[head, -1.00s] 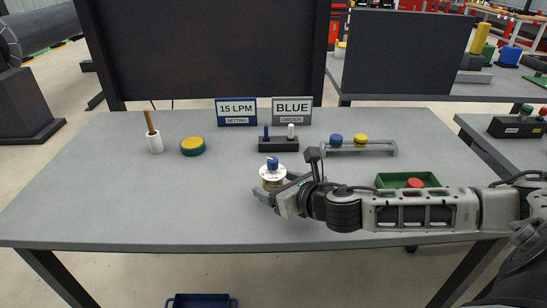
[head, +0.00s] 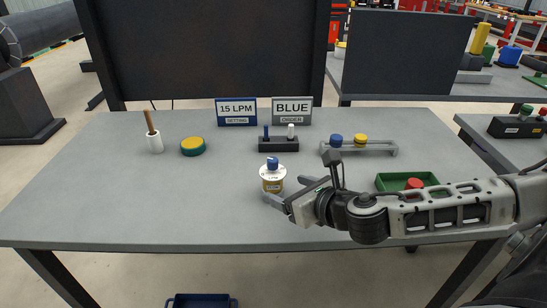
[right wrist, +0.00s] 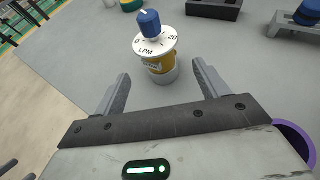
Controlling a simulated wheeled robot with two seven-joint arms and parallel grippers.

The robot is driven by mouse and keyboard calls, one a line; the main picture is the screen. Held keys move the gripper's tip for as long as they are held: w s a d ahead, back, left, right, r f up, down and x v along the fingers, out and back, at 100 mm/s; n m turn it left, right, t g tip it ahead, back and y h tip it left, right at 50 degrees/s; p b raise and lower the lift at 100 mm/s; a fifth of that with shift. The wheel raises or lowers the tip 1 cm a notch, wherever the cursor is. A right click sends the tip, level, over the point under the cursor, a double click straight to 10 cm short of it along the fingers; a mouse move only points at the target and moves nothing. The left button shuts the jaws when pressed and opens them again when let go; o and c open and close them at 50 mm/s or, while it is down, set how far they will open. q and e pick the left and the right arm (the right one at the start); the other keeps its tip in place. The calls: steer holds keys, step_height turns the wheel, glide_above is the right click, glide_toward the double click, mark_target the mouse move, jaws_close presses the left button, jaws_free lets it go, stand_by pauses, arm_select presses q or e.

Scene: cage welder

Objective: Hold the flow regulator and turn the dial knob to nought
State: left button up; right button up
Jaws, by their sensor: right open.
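The flow regulator (head: 272,181) stands upright on the bench near the front middle. It has a yellow body, a white dial plate and a blue knob (head: 272,162) on top. In the right wrist view the regulator (right wrist: 160,65) shows a plate marked 0, 20 and LPM, with the blue knob (right wrist: 150,24) above it. My right gripper (head: 290,190) is open at the regulator's right side. In the right wrist view its fingers (right wrist: 160,80) are spread wide, with the regulator just beyond their tips and apart from them. My left gripper is not in view.
Signs reading 15 LPM (head: 236,112) and BLUE (head: 292,111) stand at the back. A black block with two pegs (head: 278,145), a grey rack (head: 360,149), a green tray (head: 390,180), a yellow-green puck (head: 193,146) and a white holder (head: 154,143) surround clear bench.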

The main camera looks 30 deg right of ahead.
steer(key=o, duration=0.6)
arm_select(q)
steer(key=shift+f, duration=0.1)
